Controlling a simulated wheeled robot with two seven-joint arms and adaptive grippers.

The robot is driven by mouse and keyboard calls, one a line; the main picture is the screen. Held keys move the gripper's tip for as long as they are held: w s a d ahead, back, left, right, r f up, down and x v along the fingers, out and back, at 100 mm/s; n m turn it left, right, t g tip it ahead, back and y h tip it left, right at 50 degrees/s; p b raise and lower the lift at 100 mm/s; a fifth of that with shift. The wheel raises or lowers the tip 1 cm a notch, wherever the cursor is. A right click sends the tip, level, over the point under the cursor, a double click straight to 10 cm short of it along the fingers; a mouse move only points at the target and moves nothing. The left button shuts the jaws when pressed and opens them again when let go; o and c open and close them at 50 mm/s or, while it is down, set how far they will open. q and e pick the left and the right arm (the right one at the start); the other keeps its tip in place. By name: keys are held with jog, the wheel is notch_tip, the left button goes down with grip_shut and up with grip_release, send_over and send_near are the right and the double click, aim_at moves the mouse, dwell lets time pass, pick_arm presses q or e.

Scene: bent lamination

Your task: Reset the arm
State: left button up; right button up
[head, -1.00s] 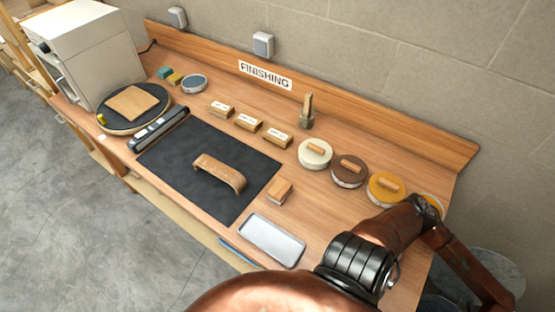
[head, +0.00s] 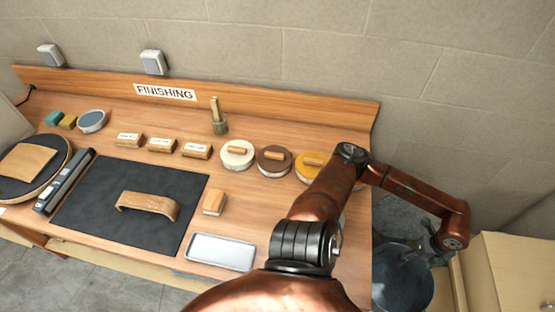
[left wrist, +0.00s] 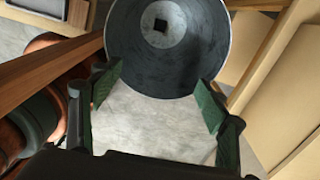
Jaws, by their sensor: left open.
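My left arm comes in from the bottom of the head view, bends over the right end of the bench and reaches out to the right. My left gripper (head: 432,248) is off the bench, above a round grey bin (head: 402,285). In the left wrist view the gripper (left wrist: 158,92) is open with nothing between its fingers. The bin (left wrist: 205,80) shows beyond them with a small dark square inside. A bent wooden piece (head: 148,205) lies on the black mat (head: 85,215), away from the gripper. My right gripper is not in view.
The bench holds several lidded tins, including a white one (head: 237,155), small labelled blocks, a grey tray (head: 220,252) and a sanding block (head: 214,202). A pale wooden cabinet (head: 515,270) stands right of the bin. A block wall is behind.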

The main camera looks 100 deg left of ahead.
pick_arm(q)
notch_tip(320, 180, down, 12)
dwell(0.6)
jog(key=shift+a, duration=0.1)
